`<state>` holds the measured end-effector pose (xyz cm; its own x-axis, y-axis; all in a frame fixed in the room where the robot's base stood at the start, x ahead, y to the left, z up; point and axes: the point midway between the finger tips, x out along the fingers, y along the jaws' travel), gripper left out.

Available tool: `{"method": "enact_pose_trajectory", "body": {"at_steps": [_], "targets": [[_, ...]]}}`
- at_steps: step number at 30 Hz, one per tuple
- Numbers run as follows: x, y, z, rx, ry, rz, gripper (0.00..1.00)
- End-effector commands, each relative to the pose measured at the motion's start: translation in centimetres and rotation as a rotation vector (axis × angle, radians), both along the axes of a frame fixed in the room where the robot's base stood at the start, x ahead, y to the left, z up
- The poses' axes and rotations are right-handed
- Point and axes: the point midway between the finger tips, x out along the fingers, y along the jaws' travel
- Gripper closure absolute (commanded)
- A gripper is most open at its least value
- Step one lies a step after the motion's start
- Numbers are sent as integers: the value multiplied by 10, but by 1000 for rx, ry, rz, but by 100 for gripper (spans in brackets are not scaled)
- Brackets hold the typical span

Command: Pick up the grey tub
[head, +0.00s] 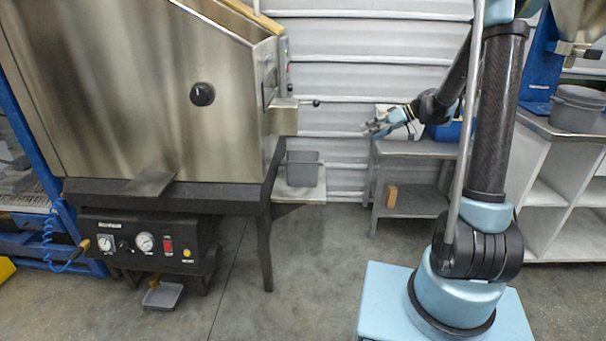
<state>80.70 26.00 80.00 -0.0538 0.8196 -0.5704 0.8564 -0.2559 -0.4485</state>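A grey tub (302,173) stands upright on a small light shelf (300,194) at the right side of the steel hopper (150,90), below its spout. Another grey tub (577,110) stands on the counter at the far right. My gripper (370,128) reaches left from my arm, apart from both tubs. It is to the right of the shelf tub and higher in the picture. Its fingers look spread, with nothing seen between them. The inside of the shelf tub is hard to make out.
A grey side table (415,150) with a white box and a blue item stands behind my gripper. An orange-brown block (392,196) lies on its lower shelf. A black control panel (150,245) hangs under the hopper. A small grey pan (162,296) is below it. The middle floor is clear.

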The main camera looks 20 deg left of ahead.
Motion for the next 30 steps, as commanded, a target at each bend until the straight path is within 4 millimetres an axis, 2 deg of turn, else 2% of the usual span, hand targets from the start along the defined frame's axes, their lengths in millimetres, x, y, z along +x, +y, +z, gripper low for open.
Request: {"method": "enact_pose_trajectory", "body": {"at_steps": [1, 6, 15, 22, 30], "targets": [[10, 6, -8, 26, -14, 19, 0], [36, 26, -32, 122, -73, 89, 0], [70, 58, -85, 297, -188, 195, 0], [86, 77, -132, 435, -286, 260, 0], [88, 92, -188, 587, -398, 316, 0]]}}
